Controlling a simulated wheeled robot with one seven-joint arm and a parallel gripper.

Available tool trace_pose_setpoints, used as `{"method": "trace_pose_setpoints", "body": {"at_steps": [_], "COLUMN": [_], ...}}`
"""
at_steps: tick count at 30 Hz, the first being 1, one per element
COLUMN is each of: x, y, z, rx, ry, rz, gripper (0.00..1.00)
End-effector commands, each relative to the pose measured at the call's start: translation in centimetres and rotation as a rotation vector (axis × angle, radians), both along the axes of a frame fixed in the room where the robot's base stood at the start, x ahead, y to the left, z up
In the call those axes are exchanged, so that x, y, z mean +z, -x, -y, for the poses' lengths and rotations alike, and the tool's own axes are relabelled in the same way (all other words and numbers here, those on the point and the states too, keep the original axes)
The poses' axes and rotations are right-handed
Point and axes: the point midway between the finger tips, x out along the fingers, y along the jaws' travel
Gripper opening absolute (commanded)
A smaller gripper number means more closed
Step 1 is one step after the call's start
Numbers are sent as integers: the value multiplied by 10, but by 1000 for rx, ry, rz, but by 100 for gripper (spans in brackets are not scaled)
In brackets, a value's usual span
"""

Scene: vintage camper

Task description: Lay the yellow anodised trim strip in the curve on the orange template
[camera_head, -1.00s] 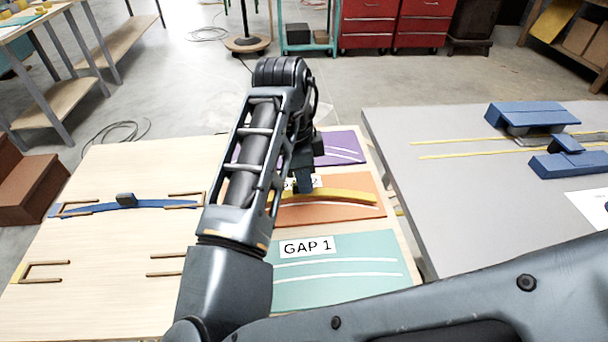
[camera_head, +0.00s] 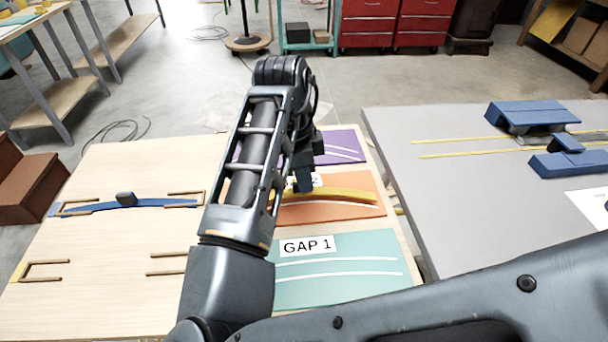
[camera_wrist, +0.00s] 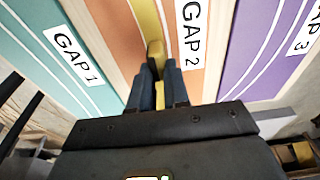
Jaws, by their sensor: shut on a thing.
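The yellow trim strip (camera_head: 335,193) shows over the orange template (camera_head: 360,211), running left to right in a slight bow. A white curved line of the template shows just in front of the strip. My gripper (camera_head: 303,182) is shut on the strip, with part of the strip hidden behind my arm. In the wrist view the gripper (camera_wrist: 158,85) pinches the yellow strip (camera_wrist: 148,25) between its blue-grey fingers, over the orange template (camera_wrist: 115,30) beside the GAP 2 label. I cannot tell whether the strip touches the template.
A teal GAP 1 template (camera_head: 340,268) lies in front and a purple template (camera_head: 345,147) behind. A blue curved piece (camera_head: 150,204) lies among wooden brackets at left. A grey table (camera_head: 440,190) with blue blocks (camera_head: 530,115) and yellow strips stands at right.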

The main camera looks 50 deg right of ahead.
Motion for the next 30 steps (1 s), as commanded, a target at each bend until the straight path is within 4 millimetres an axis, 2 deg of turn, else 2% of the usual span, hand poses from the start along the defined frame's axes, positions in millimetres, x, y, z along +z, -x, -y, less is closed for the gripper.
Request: {"method": "trace_pose_setpoints", "body": {"at_steps": [30], "x": [-13], "y": [0], "z": [0], "rx": [0], "ry": [0], "rz": [0], "gripper": [0]}}
